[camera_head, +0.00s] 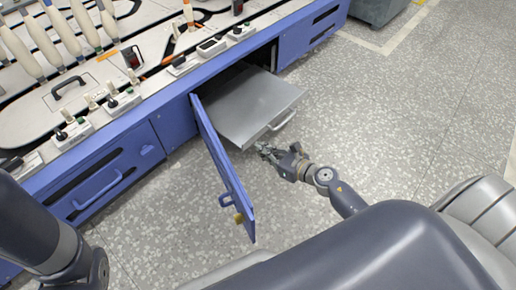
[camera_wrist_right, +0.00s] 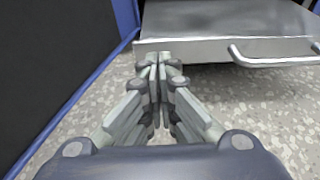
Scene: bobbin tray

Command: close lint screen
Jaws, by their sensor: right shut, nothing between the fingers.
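The lint screen (camera_head: 250,103) is a flat grey metal drawer with a bar handle (camera_head: 283,120) on its front. It sticks out of an open bay in the blue machine. In the right wrist view the lint screen (camera_wrist_right: 195,49) lies straight ahead, with its handle (camera_wrist_right: 272,58) at the right. My right gripper (camera_head: 262,149) is shut and empty, close to the left part of the screen's front face. In the wrist view its fingertips (camera_wrist_right: 158,62) overlap that front edge; I cannot tell whether they touch. My left gripper is out of view.
A blue door (camera_head: 222,168) with a yellow knob stands open left of the screen. It also fills the left of the wrist view (camera_wrist_right: 75,118). The speckled floor (camera_head: 400,110) to the right is clear. A grey bin (camera_head: 378,8) stands at the back.

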